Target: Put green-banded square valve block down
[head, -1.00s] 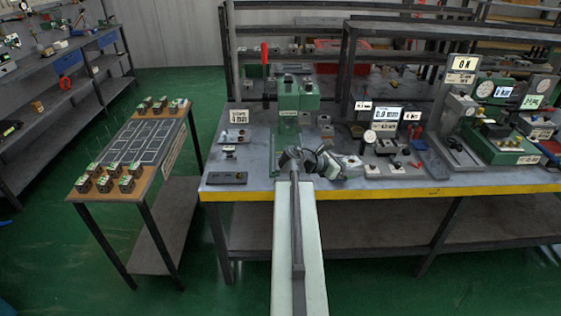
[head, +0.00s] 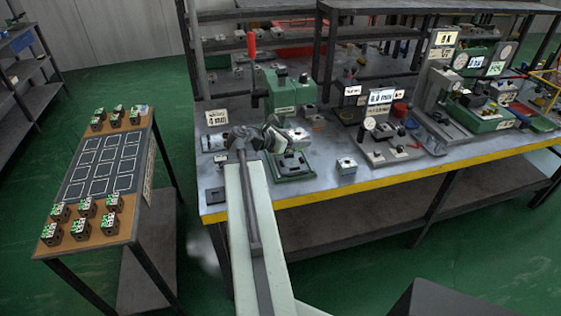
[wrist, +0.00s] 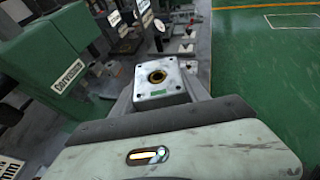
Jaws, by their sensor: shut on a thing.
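My gripper (head: 284,138) is over the bench, in front of the green press (head: 290,95), and is shut on a silver-grey square block (head: 299,136). In the wrist view, a square block (wrist: 158,80) with a brass-rimmed hole in its top shows just beyond my gripper, which hides its near side. Another small silver block (head: 346,167) stands on the bench to the right of the press's green base (head: 291,168).
A side table (head: 68,195) at the left bears a dark marked-out panel (head: 104,165) and several green-marked blocks at its ends. Gauges and display stands (head: 381,110) crowd the bench at right. A dark plate (head: 214,195) lies near the bench's left front corner.

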